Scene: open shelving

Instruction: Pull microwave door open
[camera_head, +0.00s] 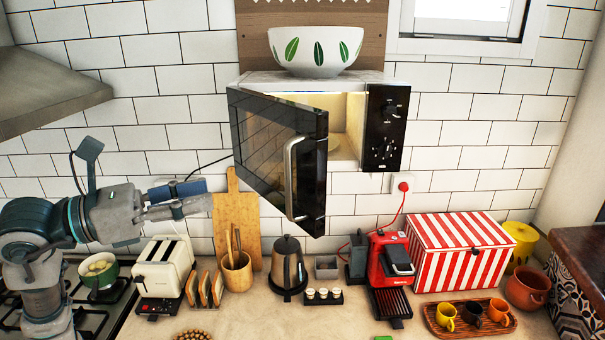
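The microwave (378,125) is mounted on the tiled wall above the counter. Its dark glass door (262,150) is hinged at the left and stands partly open, swung out toward me. The pale interior shows through the gap on the right. The silver door handle (290,178) is on the door's free right edge. My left gripper (205,196) is to the left of the door, pointing right, apart from the handle. Its fingers are seen from the side, and I cannot tell whether they are open. My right gripper is not in view.
A white bowl with green leaves (316,50) stands on the microwave. Below, the counter (250,318) holds a toaster (164,268), a kettle (287,268), a red coffee machine (388,262) and a striped box (458,250). A range hood (40,92) is at upper left.

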